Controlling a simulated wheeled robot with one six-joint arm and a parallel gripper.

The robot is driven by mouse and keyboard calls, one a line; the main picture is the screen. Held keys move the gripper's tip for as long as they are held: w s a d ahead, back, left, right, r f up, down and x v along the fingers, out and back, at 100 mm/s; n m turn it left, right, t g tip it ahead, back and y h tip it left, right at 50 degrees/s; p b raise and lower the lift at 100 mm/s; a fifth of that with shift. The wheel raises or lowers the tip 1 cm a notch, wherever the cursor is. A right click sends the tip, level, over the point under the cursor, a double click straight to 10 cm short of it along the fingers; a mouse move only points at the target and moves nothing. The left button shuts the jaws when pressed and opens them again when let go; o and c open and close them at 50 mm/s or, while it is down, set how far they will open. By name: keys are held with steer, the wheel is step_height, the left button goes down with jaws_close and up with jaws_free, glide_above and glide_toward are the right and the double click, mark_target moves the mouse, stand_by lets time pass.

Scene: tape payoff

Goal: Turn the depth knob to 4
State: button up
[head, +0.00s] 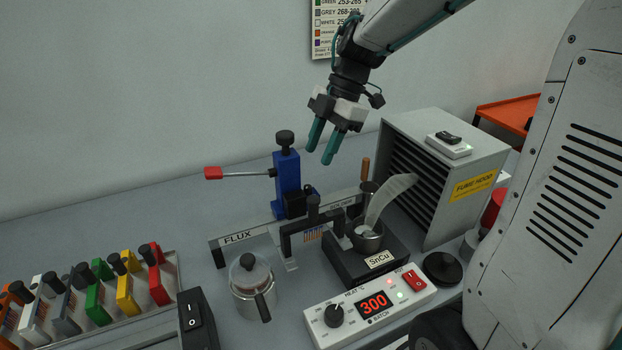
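A blue upright slide (287,180) stands on the dark bar frame, with a black knob (285,137) on its top. This may be the depth knob; no scale or numbers on it can be read from here. A red-handled lever (214,173) sticks out to the left from the slide. My gripper (320,154) hangs in the air to the right of the black knob, its two teal fingers pointing down and apart with nothing between them. It does not touch the knob.
A heater box (322,326) with a knob and a red 300 display stands in front. A solder pot (367,238) labelled SnCu and a fume hood (437,190) stand to the right. A lidded metal pot (250,290) and a rack of coloured holders (97,300) are left.

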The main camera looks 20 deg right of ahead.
mark_target(308, 186)
steer(key=x, duration=0.7)
steer(key=shift+s+f, duration=0.25)
steer(key=shift+f, duration=0.2)
jaws_close()
steer(key=shift+n, duration=0.3)
